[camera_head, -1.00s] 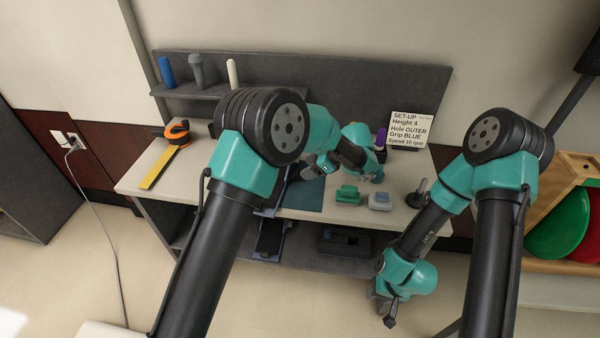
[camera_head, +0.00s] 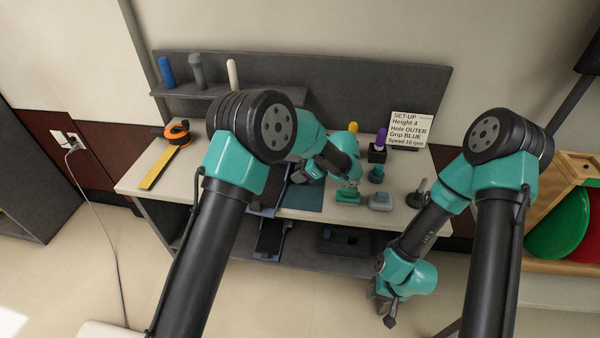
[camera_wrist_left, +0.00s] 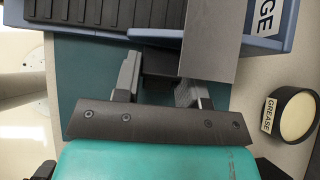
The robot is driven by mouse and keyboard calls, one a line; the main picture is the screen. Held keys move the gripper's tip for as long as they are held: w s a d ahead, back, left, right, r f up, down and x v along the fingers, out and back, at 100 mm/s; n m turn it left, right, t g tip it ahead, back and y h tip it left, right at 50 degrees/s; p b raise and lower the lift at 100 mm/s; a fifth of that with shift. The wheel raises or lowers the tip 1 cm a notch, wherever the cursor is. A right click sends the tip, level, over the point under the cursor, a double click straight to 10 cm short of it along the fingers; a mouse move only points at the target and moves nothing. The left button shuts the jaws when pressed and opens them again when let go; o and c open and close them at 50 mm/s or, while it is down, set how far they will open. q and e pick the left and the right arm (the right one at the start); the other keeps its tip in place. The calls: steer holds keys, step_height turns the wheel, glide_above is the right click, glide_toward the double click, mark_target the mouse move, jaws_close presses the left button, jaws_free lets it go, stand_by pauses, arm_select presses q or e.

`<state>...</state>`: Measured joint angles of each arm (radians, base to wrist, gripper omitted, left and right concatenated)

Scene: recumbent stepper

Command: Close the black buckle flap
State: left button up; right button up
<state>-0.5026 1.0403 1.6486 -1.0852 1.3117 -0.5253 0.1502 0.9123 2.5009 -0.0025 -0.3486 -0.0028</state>
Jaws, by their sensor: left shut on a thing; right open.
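In the left wrist view my left gripper (camera_wrist_left: 160,85) has its two fingers on either side of a dark piece (camera_wrist_left: 160,62), which looks like the black buckle flap. A flat dark grey strip (camera_wrist_left: 215,50) beside it lies over the blue rim of a ribbed black foot plate (camera_wrist_left: 285,42). Much of the flap is hidden by the fingers and strip. In the head view the left gripper (camera_head: 296,174) is low over the bench, its fingertips mostly hidden by my own arm. My right gripper (camera_head: 389,315) hangs open, in front of the bench, away from the plate.
A grease tin (camera_wrist_left: 298,115) stands right of the foot plate on the bench. A green block (camera_head: 347,196) and a grey-blue block (camera_head: 380,201) lie near the bench front. A set-up card (camera_head: 413,130) stands behind.

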arm_select(q)
steer(key=shift+c, duration=1.1)
steer(key=shift+a+r+h, duration=0.15)
steer(key=shift+r+h, duration=0.1)
steer(key=shift+h, duration=0.45)
steer(key=o, duration=0.8)
steer(key=v, duration=1.7)
steer(key=shift+w+r, duration=0.25)
